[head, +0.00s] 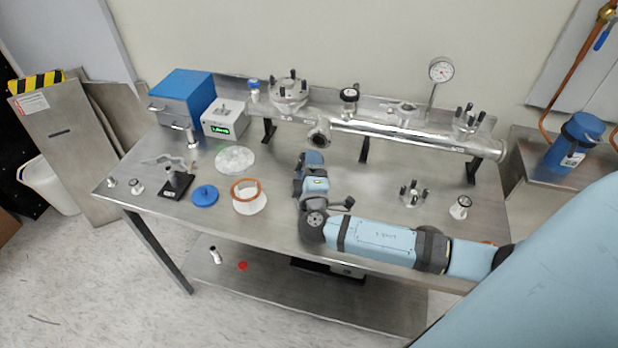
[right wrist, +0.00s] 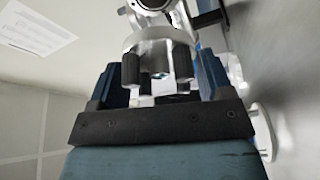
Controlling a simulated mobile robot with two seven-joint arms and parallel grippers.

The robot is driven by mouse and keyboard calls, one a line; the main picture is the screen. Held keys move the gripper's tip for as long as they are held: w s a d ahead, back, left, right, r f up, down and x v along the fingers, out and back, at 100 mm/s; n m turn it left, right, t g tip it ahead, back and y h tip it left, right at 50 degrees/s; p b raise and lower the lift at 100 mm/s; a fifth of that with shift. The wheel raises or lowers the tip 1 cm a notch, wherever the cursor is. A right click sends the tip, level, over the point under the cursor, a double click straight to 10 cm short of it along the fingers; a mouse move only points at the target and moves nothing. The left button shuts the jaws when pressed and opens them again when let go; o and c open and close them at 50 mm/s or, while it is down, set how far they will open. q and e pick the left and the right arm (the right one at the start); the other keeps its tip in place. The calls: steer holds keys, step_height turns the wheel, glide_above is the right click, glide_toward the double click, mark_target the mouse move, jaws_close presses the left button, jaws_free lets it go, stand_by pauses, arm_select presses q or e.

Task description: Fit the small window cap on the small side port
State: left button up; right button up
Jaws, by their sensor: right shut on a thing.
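My right gripper (head: 312,158) is just in front of the small side port (head: 320,135), which sticks out from the metal pipe toward me. In the right wrist view the blue fingers of my right gripper (right wrist: 158,85) are shut on a metal cap (right wrist: 160,42) with black knobs, which I take to be the small window cap. A round metal opening (right wrist: 152,4), likely the port, shows just beyond the cap. I cannot tell whether the two touch. In the head view the gripper hides the cap. My left gripper is not in view.
The long pipe (head: 400,138) runs along the back of the metal table (head: 360,190). A knobbed flange (head: 412,195) and a small fitting (head: 460,207) stand at the right. A blue disc (head: 205,195) and a white part with a copper ring (head: 248,204) lie left of my arm.

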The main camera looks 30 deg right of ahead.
steer(key=shift+w+d, duration=1.1)
steer(key=shift+d, duration=0.15)
steer(key=shift+w+d+b, duration=0.35)
steer(key=shift+w+d, duration=0.55)
steer(key=shift+d, duration=0.25)
steer(key=shift+f+b, duration=0.1)
steer(key=shift+b, duration=0.4)
steer(key=shift+w+d, duration=0.3)
steer(key=shift+d, duration=0.1)
stand_by(0.8)
